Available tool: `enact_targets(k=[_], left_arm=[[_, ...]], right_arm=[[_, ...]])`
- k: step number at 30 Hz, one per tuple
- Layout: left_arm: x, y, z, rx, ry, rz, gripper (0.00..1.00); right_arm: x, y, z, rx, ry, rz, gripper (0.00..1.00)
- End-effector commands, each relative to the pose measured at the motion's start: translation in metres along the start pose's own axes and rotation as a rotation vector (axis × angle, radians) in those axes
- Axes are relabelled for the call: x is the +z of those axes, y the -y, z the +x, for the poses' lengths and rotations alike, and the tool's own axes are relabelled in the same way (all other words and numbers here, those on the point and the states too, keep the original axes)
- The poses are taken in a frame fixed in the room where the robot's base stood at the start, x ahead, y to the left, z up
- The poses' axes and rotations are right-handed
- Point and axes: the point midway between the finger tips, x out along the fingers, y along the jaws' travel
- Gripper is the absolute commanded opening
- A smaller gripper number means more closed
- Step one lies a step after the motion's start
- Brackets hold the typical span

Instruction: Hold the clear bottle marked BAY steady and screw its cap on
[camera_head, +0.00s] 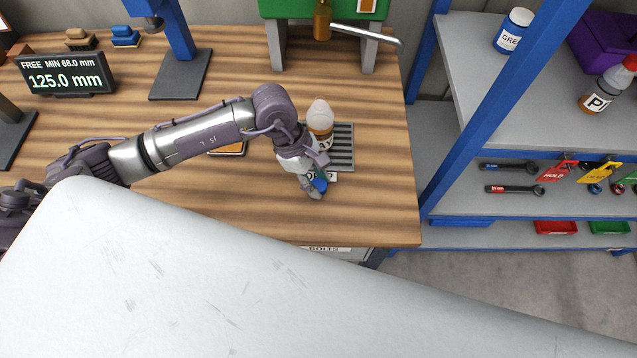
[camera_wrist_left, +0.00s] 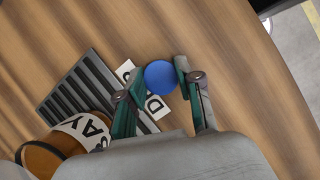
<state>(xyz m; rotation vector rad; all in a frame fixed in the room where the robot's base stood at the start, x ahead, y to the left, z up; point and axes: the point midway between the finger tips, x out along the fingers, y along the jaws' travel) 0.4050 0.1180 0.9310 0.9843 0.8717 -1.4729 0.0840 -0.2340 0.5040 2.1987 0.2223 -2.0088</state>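The clear bottle marked BAY (camera_head: 320,113) holds amber liquid and stands on the bench by a dark ribbed mat (camera_head: 343,152); its lower part is partly hidden by my left wrist. In the left wrist view the bottle (camera_wrist_left: 43,158) is at the lower left, its label partly cut off. A blue cap (camera_wrist_left: 161,78) is between the fingertips of my left gripper (camera_wrist_left: 160,80), over a white lettered label; it also shows in the head view (camera_head: 320,185). The fingers flank the cap closely, but I cannot tell whether they grip it. My right gripper is out of view.
A green-topped stand (camera_head: 285,8) with a brown bottle (camera_head: 321,20) and a metal bar is behind. A display reading 125.0 mm (camera_head: 65,80) stands at left. Blue-framed shelves (camera_head: 480,120) rise beyond the bench's right edge. Bench right of the mat is clear.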

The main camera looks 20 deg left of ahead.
Motion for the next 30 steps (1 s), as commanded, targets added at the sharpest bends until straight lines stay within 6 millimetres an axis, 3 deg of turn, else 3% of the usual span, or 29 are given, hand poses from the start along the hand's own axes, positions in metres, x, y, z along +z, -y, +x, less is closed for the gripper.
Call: enact_targets(k=[12, 20, 30], left_arm=[[0.001, -0.001, -0.004, 0.002, 0.0, 0.001, 0.2], [0.014, -0.002, -0.034, 0.008, 0.0, 0.006, 0.2], [0.101, -0.003, -0.047, 0.005, 0.003, 0.01, 0.2]], right_arm=[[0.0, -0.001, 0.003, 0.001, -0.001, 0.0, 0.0], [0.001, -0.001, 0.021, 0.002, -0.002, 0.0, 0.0], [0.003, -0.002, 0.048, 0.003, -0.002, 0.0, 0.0]])
